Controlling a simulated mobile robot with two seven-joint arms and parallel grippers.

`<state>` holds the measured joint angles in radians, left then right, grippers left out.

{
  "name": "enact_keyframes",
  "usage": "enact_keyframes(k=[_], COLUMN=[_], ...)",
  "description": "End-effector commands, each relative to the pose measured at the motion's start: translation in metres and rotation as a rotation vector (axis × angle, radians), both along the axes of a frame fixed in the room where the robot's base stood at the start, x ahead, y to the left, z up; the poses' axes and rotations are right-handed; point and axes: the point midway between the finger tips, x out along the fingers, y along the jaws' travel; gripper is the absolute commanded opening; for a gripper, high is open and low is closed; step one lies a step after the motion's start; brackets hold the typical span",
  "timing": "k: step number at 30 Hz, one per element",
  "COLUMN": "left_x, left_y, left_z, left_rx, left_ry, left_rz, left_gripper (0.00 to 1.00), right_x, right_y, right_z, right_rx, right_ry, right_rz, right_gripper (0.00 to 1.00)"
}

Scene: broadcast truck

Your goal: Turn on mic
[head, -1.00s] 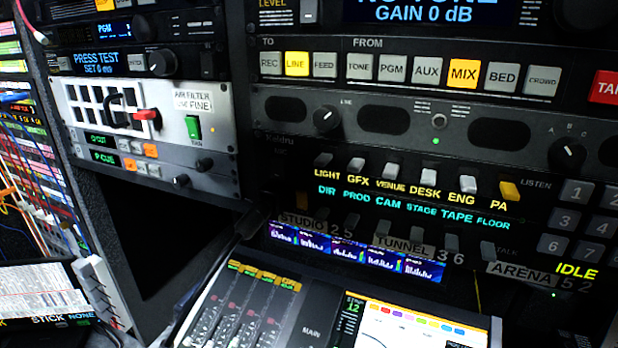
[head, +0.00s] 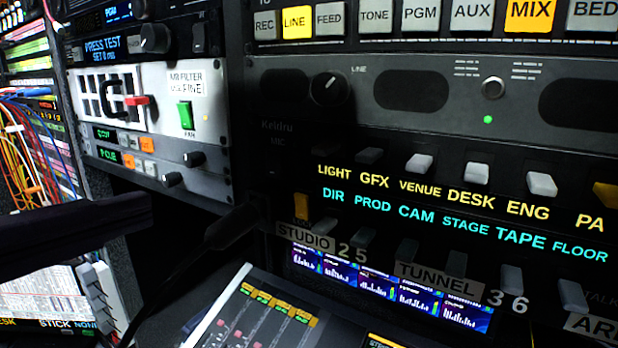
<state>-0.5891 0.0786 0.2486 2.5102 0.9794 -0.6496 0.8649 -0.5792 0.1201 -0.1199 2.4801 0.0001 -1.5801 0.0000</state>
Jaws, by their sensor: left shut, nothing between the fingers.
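The dark intercom panel carries a small "MIC" label (head: 278,142) under the maker's name, at its upper left. Whatever control sits by that label is too dark to make out. A black, thick-ended rod (head: 235,228), which looks like a gooseneck microphone, lies in front of the panel's lower left corner. My left gripper (head: 145,212) is a dark, blurred shape coming in from the left edge. It is shut and empty, in front of the rack and apart from the panel in the picture. My right gripper is not in view.
Lever keys (head: 475,173) stick out in rows on the panel, with an orange one (head: 301,205) at lower left. A rack unit with a green switch (head: 185,115) is at left. A mixing desk (head: 262,318) and colored cables (head: 22,150) are nearby.

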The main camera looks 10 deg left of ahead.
Motion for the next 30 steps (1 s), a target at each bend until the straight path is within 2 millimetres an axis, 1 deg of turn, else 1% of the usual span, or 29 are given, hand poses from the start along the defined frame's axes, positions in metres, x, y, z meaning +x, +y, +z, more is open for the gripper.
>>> enact_keyframes(k=[4,8,12,13,15,21,25,30], left_x=[0.009,0.024,0.048,0.054,0.068,0.102,0.117,0.127], left_y=[-0.004,-0.009,-0.018,-0.02,-0.025,-0.038,-0.043,-0.047], left_z=[-0.004,-0.006,-0.006,-0.003,-0.004,-0.009,-0.013,-0.016], left_rx=[-0.001,-0.003,-0.004,-0.005,-0.005,-0.002,0.001,0.002], left_ry=[-0.006,-0.008,-0.005,0.0,0.003,0.002,0.002,0.003], left_rz=[-0.003,0.0,-0.001,-0.001,-0.001,-0.002,-0.001,-0.001], left_gripper=[0.0,0.0,0.0,0.0,0.0,0.0,0.0,0.0], right_x=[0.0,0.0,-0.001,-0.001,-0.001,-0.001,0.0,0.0], right_y=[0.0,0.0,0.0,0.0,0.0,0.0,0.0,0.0], right_z=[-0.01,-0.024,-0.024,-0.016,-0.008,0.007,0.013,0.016], right_rx=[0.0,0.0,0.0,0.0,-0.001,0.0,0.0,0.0], right_ry=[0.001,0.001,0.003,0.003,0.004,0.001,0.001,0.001], right_rz=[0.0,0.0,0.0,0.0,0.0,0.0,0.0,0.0], right_gripper=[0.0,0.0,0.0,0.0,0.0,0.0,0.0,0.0])
